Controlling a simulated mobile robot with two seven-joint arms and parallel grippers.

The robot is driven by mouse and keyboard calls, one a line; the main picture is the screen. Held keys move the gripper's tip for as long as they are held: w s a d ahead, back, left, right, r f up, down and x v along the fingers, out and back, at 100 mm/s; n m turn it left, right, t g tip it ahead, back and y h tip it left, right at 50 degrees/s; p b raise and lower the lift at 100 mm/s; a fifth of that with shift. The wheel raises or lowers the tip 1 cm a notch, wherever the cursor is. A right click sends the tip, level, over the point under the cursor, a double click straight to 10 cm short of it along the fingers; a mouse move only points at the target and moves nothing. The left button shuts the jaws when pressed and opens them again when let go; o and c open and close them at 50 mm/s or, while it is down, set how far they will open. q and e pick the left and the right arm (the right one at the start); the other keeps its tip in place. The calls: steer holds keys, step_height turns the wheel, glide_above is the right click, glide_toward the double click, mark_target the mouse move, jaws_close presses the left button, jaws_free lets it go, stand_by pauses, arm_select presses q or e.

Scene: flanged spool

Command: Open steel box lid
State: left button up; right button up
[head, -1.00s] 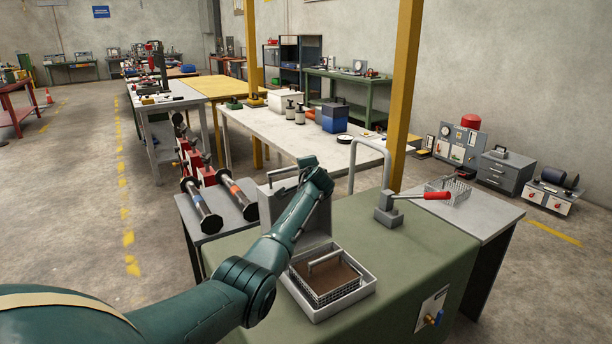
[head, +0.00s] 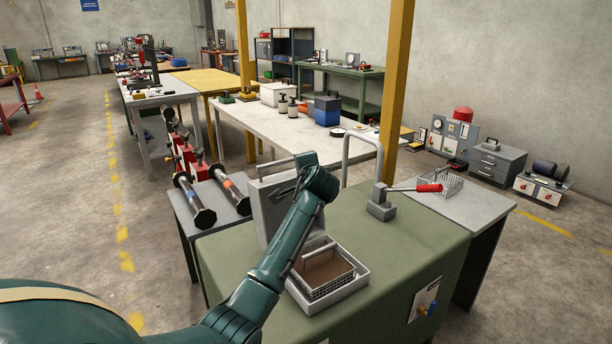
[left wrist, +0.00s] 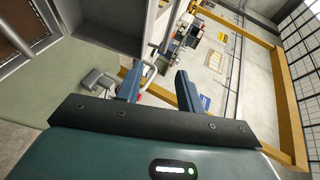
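The steel box (head: 358,287) sits on the green bench, its top open. Its grey lid (head: 266,212) stands upright at the back-left side, with a bar handle (head: 277,167) on its top edge. Inside the box is a wire basket with brown contents and a handle (head: 320,255). My left gripper (head: 286,188) is at the lid's upper part, and my forearm hides part of the lid. In the left wrist view its two fingers (left wrist: 158,88) are apart with nothing between them. The lid (left wrist: 108,22) and box (left wrist: 48,22) lie to their left. My right gripper is not seen.
A lever tool with a red grip (head: 382,205) and a tall bent pipe (head: 346,150) stand behind the box. A wire basket (head: 447,183) is on the grey table at right. Flanged spools (head: 195,201) lie on the side table at left. The green bench's right part is clear.

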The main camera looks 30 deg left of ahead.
arm_select(q)
steer(key=shift+v, duration=1.45)
